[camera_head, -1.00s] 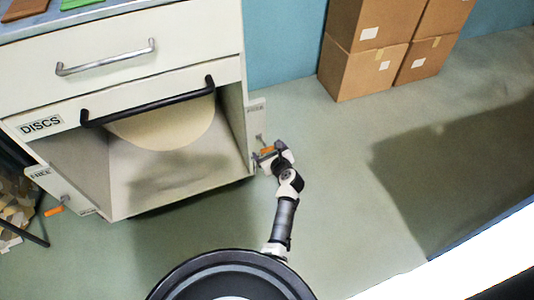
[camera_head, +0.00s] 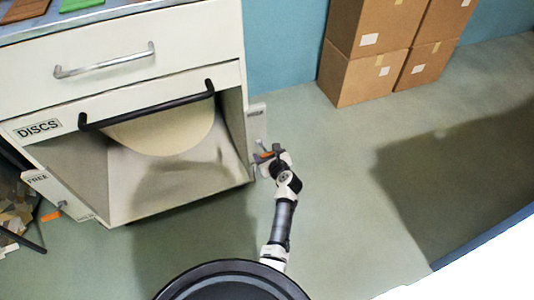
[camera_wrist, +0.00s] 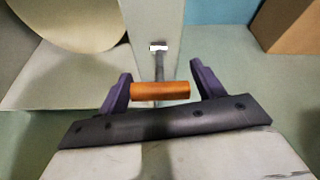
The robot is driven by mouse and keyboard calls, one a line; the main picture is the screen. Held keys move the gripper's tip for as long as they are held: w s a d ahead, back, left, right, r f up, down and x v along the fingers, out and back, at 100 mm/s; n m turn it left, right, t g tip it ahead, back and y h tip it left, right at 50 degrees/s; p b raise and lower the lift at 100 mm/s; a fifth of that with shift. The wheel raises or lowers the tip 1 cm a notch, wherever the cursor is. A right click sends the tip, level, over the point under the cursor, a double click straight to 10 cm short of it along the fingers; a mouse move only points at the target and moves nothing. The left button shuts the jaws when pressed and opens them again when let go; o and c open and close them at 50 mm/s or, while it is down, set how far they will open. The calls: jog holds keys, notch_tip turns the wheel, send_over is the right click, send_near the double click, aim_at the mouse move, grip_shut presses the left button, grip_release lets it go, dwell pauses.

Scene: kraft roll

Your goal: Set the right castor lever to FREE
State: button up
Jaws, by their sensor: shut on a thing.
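The right castor lever has an orange handle (camera_head: 265,155) at the lower right front corner of the white cabinet (camera_head: 130,60). In the wrist view the orange handle (camera_wrist: 160,90) lies crosswise, with a thin grey stem rising behind it to a pale plate. My gripper (camera_head: 268,152) is at this handle. In the wrist view the two purple fingers of my gripper (camera_wrist: 163,88) stand at either end of the handle, shut on it. The label on the right plate (camera_head: 256,122) is too small to read.
The left castor lever (camera_head: 52,215) has an orange handle beside a plate marked FREE (camera_head: 37,178). An open bin front with a black bar handle (camera_head: 150,107) lies left of my gripper. Cardboard boxes (camera_head: 375,72) stand at the back right. The floor to the right is clear.

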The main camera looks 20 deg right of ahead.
jog(key=shift+w+r+g+p, duration=0.1)
jog(key=shift+r+g+p, duration=0.4)
jog(key=shift+p, duration=1.3)
jog(key=p, duration=0.3)
jog(key=r+g+p, duration=0.1)
jog(key=p, duration=0.3)
jog(key=shift+w+r, duration=0.2)
jog(key=shift+w, duration=0.1)
jog(key=shift+g+p, duration=0.3)
jog(key=shift+w, duration=0.15)
jog(key=shift+w+r, duration=0.15)
jog(key=shift+r, duration=0.1)
jog(key=o, duration=1.3)
jog(key=shift+f, duration=0.15)
